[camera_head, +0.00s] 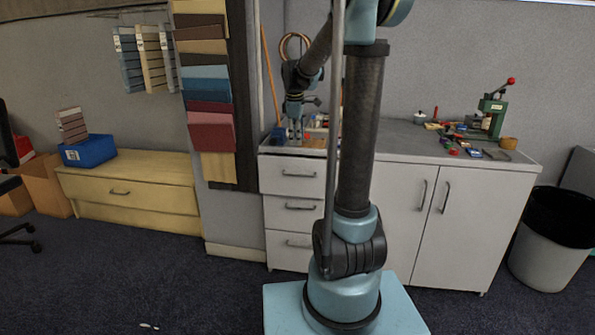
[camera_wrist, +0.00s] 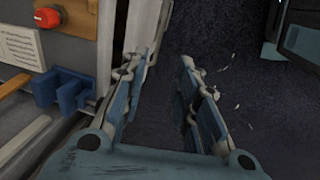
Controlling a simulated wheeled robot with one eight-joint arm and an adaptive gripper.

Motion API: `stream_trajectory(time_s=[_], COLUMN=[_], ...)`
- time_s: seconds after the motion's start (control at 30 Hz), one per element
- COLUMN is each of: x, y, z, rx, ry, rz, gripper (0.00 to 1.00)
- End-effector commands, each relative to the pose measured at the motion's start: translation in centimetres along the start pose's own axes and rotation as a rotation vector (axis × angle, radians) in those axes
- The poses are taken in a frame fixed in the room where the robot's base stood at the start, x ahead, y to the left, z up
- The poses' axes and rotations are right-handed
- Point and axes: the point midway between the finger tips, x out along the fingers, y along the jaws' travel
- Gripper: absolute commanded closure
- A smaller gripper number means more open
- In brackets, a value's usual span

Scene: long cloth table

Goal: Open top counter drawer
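The white counter (camera_head: 404,160) has a stack of drawers at its left end. The top drawer (camera_head: 275,178) looks flush with the counter front, and its dark bar handle (camera_head: 298,174) faces the room. My gripper (camera_head: 297,138) hangs in front of the counter's left end, at about countertop height, above the handle. In the wrist view my gripper (camera_wrist: 160,66) has its fingers apart, with only dark carpet between them. The drawer handle cannot be made out in the wrist view.
The countertop holds a green press (camera_head: 493,117) and several small tools. In the wrist view a red knob (camera_wrist: 47,18) and a blue block (camera_wrist: 62,88) lie left of the fingers. Two lower drawers, double doors and a bin (camera_head: 547,262) are nearby. Carpet (camera_head: 180,280) is open in front.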

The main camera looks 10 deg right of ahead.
Motion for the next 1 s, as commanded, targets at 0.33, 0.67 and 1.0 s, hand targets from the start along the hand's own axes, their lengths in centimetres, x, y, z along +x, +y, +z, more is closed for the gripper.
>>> stream_trajectory(time_s=[0.33, 0.67, 1.0], x=[5.3, 10.7, 15.3], y=[0.0, 0.0, 0.1], z=[0.0, 0.0, 0.0], rx=[0.000, 0.000, 0.000], ry=[0.000, 0.000, 0.000], rz=[0.000, 0.000, 0.000], gripper=[0.72, 0.72, 0.72])
